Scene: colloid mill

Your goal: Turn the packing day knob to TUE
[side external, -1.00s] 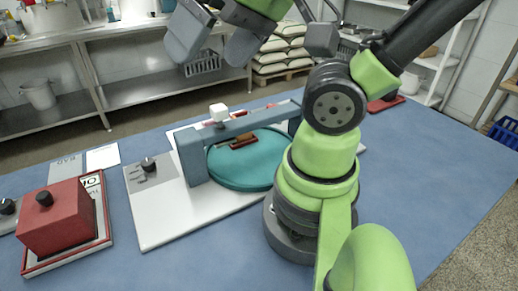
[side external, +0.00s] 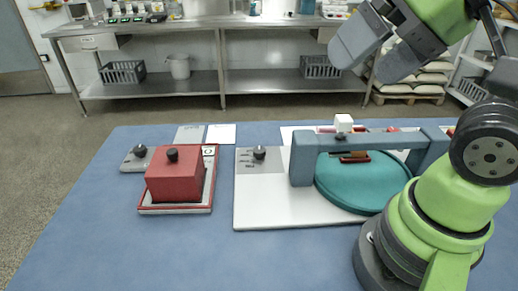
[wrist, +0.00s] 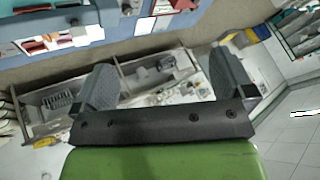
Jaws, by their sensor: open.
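A black knob (side external: 260,152) stands on a grey panel with small dark labels, at the left end of the white board (side external: 262,213). Another black knob (side external: 140,150) sits on a small grey plate at the far left of the blue table. The labels are too small to read, so I cannot tell which knob sets the packing day. My gripper (side external: 372,52) is open and empty, high above the table and to the right of both knobs. Its two fingers also show in the wrist view (wrist: 163,66), with nothing between them.
A red box (side external: 174,183) with a black top knob stands on a red-rimmed tray between the knobs. A blue-grey bridge (side external: 303,165) spans the teal disc (side external: 350,195) on the board. The table front (side external: 150,255) is clear.

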